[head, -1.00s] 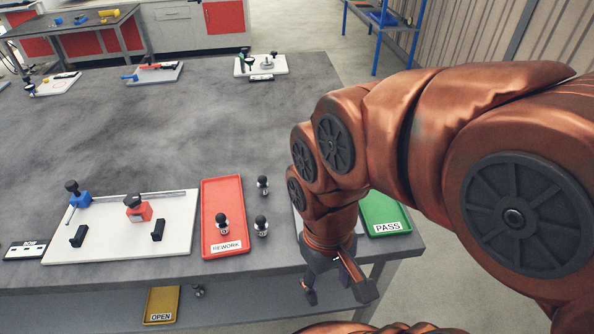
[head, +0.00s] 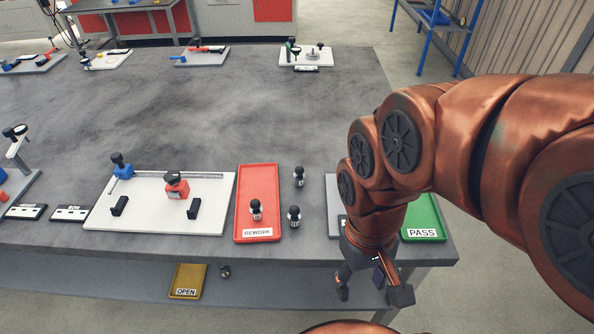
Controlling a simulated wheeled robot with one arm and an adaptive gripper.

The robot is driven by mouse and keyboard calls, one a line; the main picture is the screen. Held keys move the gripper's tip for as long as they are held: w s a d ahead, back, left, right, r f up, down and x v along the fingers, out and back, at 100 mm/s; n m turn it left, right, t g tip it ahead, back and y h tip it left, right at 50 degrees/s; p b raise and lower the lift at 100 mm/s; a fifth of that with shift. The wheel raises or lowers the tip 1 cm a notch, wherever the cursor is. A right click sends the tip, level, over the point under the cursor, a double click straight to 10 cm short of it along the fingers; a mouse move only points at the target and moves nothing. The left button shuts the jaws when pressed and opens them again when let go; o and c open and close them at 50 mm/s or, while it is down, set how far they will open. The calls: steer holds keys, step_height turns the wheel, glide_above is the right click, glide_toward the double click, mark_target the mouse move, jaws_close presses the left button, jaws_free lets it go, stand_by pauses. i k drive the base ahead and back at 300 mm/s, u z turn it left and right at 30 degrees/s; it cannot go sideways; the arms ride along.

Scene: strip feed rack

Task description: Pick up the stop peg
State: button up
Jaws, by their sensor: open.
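Several small pegs with black round knobs and labelled bodies are in the head view. One peg (head: 256,210) stands in the red REWORK tray (head: 242,190). Two more, a rear peg (head: 299,177) and a front peg (head: 294,217), stand on the table right of that tray. A small dark knobbed piece (head: 224,271) lies on the lower shelf beside the OPEN tray. I cannot tell which one is the stop peg. My gripper (head: 372,292) is open and points down in front of the table's front edge, right of the pegs, with nothing seen between its fingers.
A white fixture board (head: 150,222) with a rail, a blue clamp (head: 122,170) and a red block (head: 176,186) is left of the REWORK tray. A green PASS tray (head: 424,215) and a grey tray (head: 334,200) are partly behind my arm. A yellow OPEN tray (head: 188,275) is below.

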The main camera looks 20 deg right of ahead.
mark_target(299, 176)
steer(key=z, duration=1.35)
steer(key=k, duration=0.9)
steer(key=u, duration=1.5)
steer(key=i, duration=0.5)
